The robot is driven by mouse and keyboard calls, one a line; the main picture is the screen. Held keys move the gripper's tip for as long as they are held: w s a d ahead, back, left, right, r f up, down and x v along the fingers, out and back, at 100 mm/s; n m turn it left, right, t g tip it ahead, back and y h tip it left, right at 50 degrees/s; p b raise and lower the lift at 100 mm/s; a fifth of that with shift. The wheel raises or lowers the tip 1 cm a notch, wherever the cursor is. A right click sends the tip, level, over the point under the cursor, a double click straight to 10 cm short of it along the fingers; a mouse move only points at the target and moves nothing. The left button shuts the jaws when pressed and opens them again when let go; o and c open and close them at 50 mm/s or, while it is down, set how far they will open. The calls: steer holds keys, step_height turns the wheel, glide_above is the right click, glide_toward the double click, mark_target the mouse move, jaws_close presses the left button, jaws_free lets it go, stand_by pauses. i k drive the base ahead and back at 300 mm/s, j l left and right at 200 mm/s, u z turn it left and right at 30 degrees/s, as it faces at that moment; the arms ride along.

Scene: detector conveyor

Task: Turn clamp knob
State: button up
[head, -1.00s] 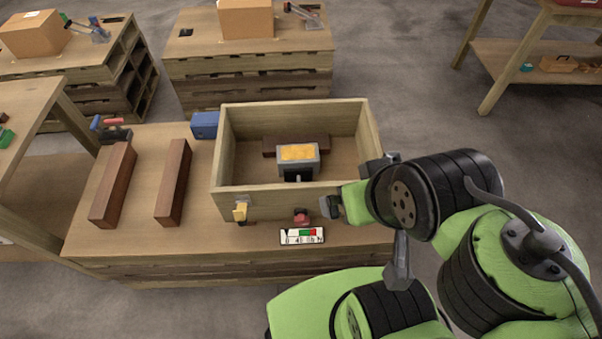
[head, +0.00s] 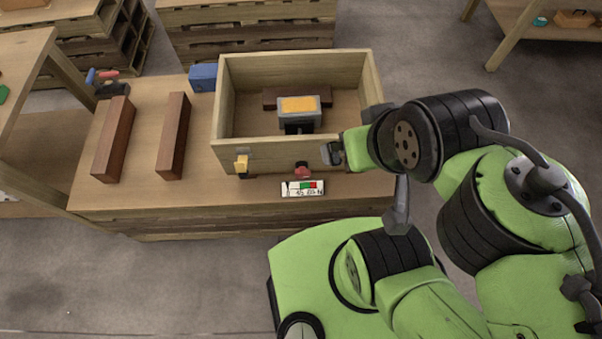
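A red knob (head: 302,168) sits low at the front of an open wooden box (head: 275,155), just above a small label with white, green and red fields (head: 302,188). A yellow part (head: 241,163) is on the same front wall, further left. Inside the box is a grey device with an orange-yellow top (head: 299,105). My gripper (head: 331,153) is at the right part of the box's front wall, a little right of the red knob and apart from it. Its fingers are small and dark here, so their opening is unclear.
Two brown bars (head: 114,140) (head: 173,137) lie on the wooden workbench (head: 145,190) left of the box. A blue block (head: 203,77) stands by the box's back left corner. Hand tools (head: 107,85) lie at the bench's far left. The bench's front left is clear.

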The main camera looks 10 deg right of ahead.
mark_target(302, 172)
steer(key=k+u, duration=0.2)
steer(key=u, duration=0.25)
steer(key=k+u, duration=0.2)
steer(key=u, duration=0.3)
steer(key=k+j+u, duration=0.1)
steer(key=u, duration=0.35)
steer(key=k, duration=0.05)
